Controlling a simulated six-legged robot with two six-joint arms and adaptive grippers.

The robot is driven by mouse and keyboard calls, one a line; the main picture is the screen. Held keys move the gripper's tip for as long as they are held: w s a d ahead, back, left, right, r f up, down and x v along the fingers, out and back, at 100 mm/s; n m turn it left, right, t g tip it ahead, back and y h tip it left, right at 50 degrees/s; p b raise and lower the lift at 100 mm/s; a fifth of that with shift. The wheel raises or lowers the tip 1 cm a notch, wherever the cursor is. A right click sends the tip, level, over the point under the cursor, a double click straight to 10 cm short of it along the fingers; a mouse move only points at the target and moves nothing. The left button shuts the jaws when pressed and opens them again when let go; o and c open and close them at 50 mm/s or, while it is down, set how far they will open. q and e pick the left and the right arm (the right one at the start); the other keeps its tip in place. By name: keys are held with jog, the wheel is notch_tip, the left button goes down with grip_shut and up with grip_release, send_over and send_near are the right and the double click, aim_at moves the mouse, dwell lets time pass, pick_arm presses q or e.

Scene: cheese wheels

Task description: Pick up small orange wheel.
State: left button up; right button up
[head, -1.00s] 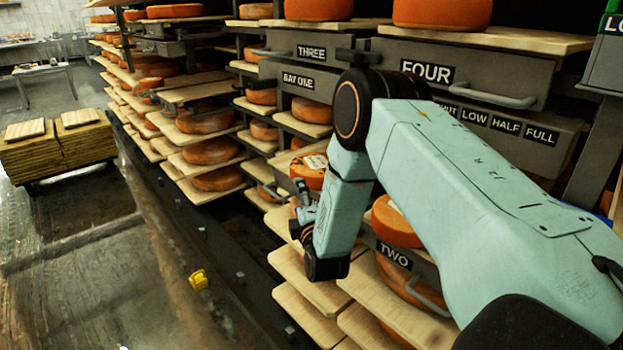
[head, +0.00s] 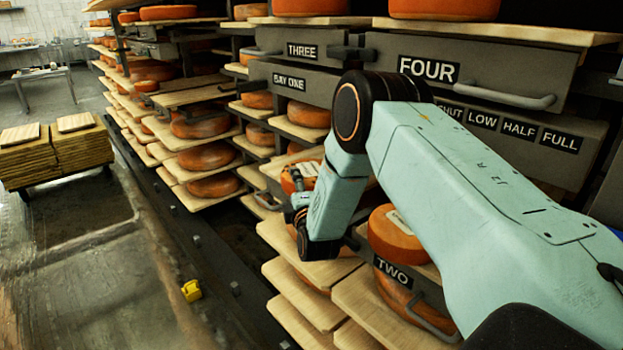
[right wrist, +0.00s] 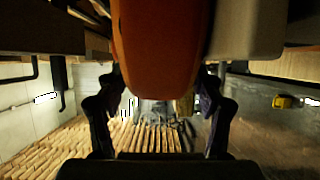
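An orange wheel with a pale label on top (head: 300,178) sits on a shelf below the BAY ONE sign, partly hidden behind my right arm. My right gripper (head: 299,205) is beside its front left, mostly covered by my wrist. In the right wrist view an orange wheel (right wrist: 160,50) fills the top middle, very close. My right gripper's fingers (right wrist: 160,88) are spread wide, one toward each side of it. I cannot tell whether they touch it. My left gripper is not in view.
Another labelled orange wheel (head: 396,235) stands by the TWO sign, right of my wrist. Bare wooden boards (head: 305,298) jut out below. Grey drawers with handles (head: 470,75) are above. A yellow object (head: 191,291) lies at the lower left.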

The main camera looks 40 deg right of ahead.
jog(key=shift+w+a, duration=0.1)
jog(key=shift+a, duration=0.15)
jog(key=c, duration=0.3)
jog(key=shift+d, duration=0.2)
jog(key=c, duration=0.4)
grip_shut()
jog(key=shift+r, duration=0.3)
jog(key=shift+w+f, duration=0.1)
jog(key=shift+w, duration=0.05)
